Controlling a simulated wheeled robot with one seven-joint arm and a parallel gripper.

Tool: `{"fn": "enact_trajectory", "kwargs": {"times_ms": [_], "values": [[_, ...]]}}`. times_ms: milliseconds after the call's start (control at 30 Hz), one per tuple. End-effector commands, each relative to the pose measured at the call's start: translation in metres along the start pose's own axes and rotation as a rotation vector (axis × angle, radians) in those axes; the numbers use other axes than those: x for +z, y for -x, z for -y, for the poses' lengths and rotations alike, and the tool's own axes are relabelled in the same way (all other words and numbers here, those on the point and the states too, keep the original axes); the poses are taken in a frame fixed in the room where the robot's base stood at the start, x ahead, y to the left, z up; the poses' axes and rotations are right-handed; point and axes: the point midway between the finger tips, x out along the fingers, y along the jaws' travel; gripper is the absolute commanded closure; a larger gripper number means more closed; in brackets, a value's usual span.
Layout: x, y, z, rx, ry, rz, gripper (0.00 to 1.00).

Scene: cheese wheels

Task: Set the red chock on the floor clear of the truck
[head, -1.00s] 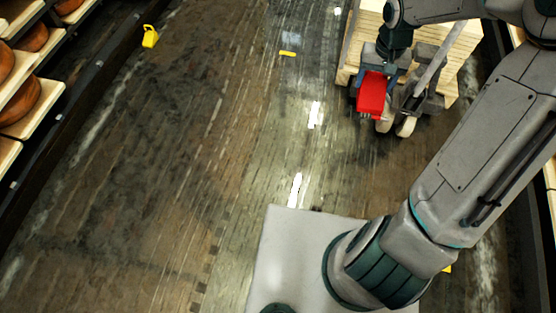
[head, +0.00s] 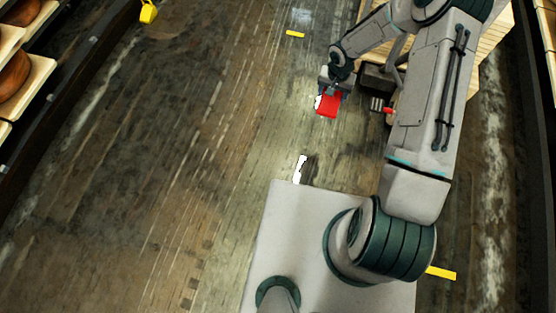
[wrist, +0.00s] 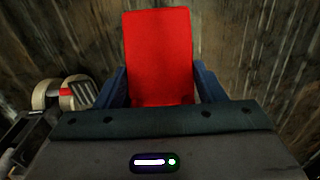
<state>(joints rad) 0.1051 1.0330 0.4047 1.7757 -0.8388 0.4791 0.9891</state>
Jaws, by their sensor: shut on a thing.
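The red chock (head: 328,105) is held in my gripper (head: 333,91), to the left of the truck in the head view. In the wrist view the red chock (wrist: 158,55) stands between the two blue fingers of my gripper (wrist: 160,85), which are shut on it. The floor shows behind it, and I cannot tell how high above the floor it is. The truck (head: 378,82) is partly hidden behind my arm. A pale wheel of the truck (wrist: 80,95) shows at the left of the wrist view.
Pale wooden boards (head: 490,45) lie behind my arm at the truck. Shelves with cheese wheels (head: 14,75) line the left side. A yellow object (head: 148,12) stands by the left rack. Yellow marks (head: 295,34) lie on the floor. The floor (head: 190,150) left of the chock is clear.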

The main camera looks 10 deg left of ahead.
Motion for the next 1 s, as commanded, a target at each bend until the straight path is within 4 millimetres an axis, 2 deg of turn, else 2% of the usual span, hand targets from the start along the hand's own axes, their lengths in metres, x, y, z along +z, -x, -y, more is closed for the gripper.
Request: {"fn": "enact_trajectory", "kwargs": {"times_ms": [33,100,200,300,400,567,1000], "values": [[0.011,-0.036,0.013,0.001,0.01,0.01,0.7],[0.023,-0.072,0.025,0.003,0.014,0.014,0.7],[0.04,-0.114,0.038,0.002,0.021,0.019,0.7],[0.056,-0.145,0.046,0.003,0.027,0.025,0.7],[0.067,-0.165,0.051,0.002,0.032,0.03,0.7],[0.078,-0.181,0.06,0.0,0.037,0.033,0.7],[0.136,-0.235,0.13,0.0,0.038,0.034,0.7]]}}
